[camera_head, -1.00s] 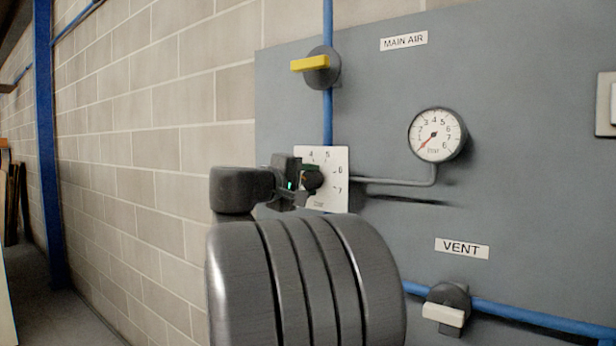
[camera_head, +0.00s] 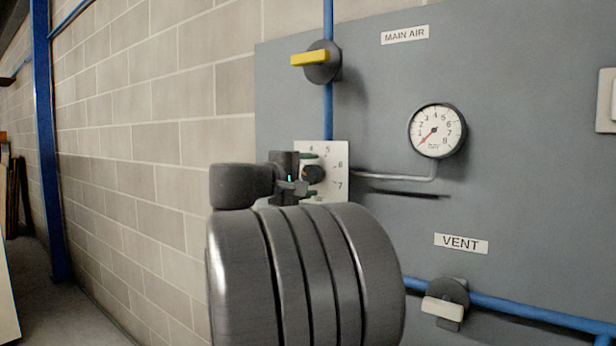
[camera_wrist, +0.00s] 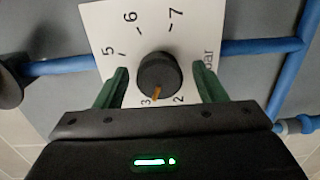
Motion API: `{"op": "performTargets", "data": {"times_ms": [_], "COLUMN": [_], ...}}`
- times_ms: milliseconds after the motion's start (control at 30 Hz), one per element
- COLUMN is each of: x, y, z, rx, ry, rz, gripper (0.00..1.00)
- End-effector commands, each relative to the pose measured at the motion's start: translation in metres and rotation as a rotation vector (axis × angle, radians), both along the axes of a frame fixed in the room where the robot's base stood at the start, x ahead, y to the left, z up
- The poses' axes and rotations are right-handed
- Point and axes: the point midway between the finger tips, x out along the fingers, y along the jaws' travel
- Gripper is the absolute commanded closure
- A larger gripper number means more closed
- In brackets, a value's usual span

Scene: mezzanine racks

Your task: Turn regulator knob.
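The regulator knob (camera_wrist: 159,74) is a round black knob on a white dial plate (camera_wrist: 98,20) numbered in bar. Its orange pointer mark faces the 3 side of the dial, towards my gripper in the wrist view. My gripper (camera_wrist: 160,68) has its two green fingers on either side of the knob, with a narrow gap at each side. It is open. In the head view the knob (camera_head: 313,174) shows between the fingers of my gripper (camera_head: 306,172), and part of the dial plate is hidden. The pressure gauge (camera_head: 437,131) has its red needle at the low end.
A yellow-handled MAIN AIR valve (camera_head: 322,61) sits above the dial. A white-handled VENT valve (camera_head: 447,304) is at lower right. Blue pipes (camera_head: 530,313) and a thin grey pipe cross the grey panel (camera_head: 540,150). A blue post (camera_head: 46,150) stands at left.

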Motion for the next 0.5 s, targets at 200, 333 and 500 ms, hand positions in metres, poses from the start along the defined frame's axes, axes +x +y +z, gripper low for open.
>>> {"op": "performTargets", "data": {"times_ms": [200, 333, 500], "x": [0.0, -0.004, -0.024], "y": [0.0, 0.004, 0.019], "z": [0.001, 0.001, 0.002], "rx": [0.0, 0.0, 0.001], "ry": [-0.001, -0.001, -0.002], "rz": [0.0, 0.002, 0.004], "gripper": [0.36, 0.36, 0.36]}}
